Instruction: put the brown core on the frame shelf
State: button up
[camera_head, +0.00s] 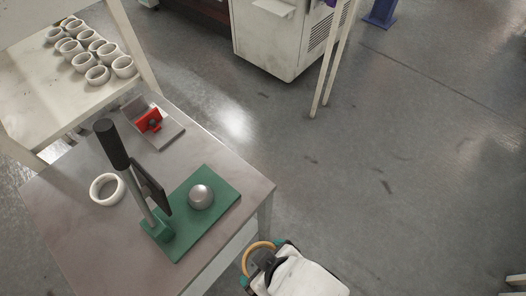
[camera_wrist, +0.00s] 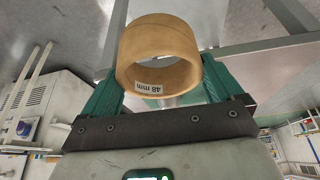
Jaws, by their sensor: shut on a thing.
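My gripper (camera_wrist: 163,75) is shut on the brown core (camera_wrist: 158,38), a tan ring with a "48 mm" label that reads upside down inside its wall. The green fingers press on its two sides. In the head view the core (camera_head: 250,252) shows only as a tan arc at my gripper (camera_head: 262,258), low in the picture, beside the near right corner of the metal table. The frame shelf seems to be the pale shelf (camera_head: 28,108) at upper left, with several white rings (camera_head: 88,45) on its far part. The core is well apart from it.
The metal table (camera_head: 95,240) stands between my gripper and the shelf. It bears a green-based device with a black-handled lever (camera_head: 113,148), a white ring (camera_head: 107,189) and a grey bracket with a red part (camera_head: 149,121). A white cabinet (camera_head: 275,40) stands behind.

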jog(key=w+d+f+m+h, duration=0.1)
jog(key=w+d+f+m, duration=0.2)
jog(key=w+d, duration=0.3)
jog(key=w+d+f+m+h, duration=0.1)
jog(key=w+d+f+m, duration=0.2)
jog(key=w+d, duration=0.3)
jog(key=w+d+f+m+t+h+b, duration=0.1)
jog(key=w+d+f+m, duration=0.2)
jog(key=w+d, duration=0.3)
jog(key=shift+d+f, duration=0.55)
jog(key=shift+f, duration=0.05)
